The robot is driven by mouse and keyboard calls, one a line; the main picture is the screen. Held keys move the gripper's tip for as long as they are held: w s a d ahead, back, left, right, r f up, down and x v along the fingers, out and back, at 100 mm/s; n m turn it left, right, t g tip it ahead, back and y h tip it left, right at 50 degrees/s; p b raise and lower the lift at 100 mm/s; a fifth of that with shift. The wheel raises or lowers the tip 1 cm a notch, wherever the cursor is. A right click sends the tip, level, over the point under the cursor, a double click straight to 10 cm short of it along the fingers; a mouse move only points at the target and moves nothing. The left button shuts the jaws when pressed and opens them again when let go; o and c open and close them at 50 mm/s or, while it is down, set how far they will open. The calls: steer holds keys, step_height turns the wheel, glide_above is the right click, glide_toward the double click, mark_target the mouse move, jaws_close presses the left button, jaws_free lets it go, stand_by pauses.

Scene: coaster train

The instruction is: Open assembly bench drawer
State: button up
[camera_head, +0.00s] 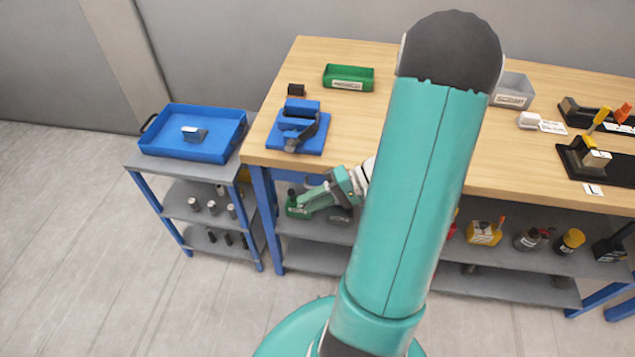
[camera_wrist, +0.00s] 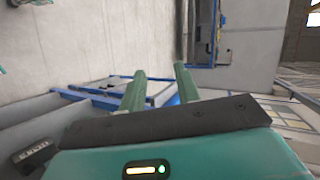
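The assembly bench (camera_head: 385,115) has a light wooden top and blue legs. Under its left front edge is a blue part (camera_head: 288,176) that looks like the drawer front; my arm hides much of it, and I cannot make out clearly whether it is shut. My gripper (camera_head: 297,205) is below the bench top near this part, reaching left. In the wrist view its two green fingers (camera_wrist: 160,70) are apart with nothing held between them. Blue edges (camera_wrist: 100,98) show behind the fingers; I cannot tell whether they belong to the drawer, and no contact is visible.
A grey cart (camera_head: 150,163) with a blue tray (camera_head: 180,149) stands left of the bench. A blue fixture (camera_head: 298,125) and a green bin (camera_head: 348,77) are on the bench top. The floor (camera_head: 80,250) in front is clear.

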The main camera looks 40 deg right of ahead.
steer(key=s+d+f+m+t+h, duration=0.3)
steer(key=d+f+m+t, duration=0.1)
steer(key=d+f+t, duration=0.25)
steer(key=s+d+f+m+t+h, duration=0.3)
steer(key=d+f+t+h, duration=0.15)
steer(key=d, duration=0.25)
steer(key=shift+t+y, duration=0.3)
steer(key=shift+y, duration=0.25)
steer(key=x, duration=1.3)
steer(key=shift+w+a, duration=0.15)
steer(key=shift+w, duration=0.15)
steer(key=shift+c, duration=0.2)
jaws_close()
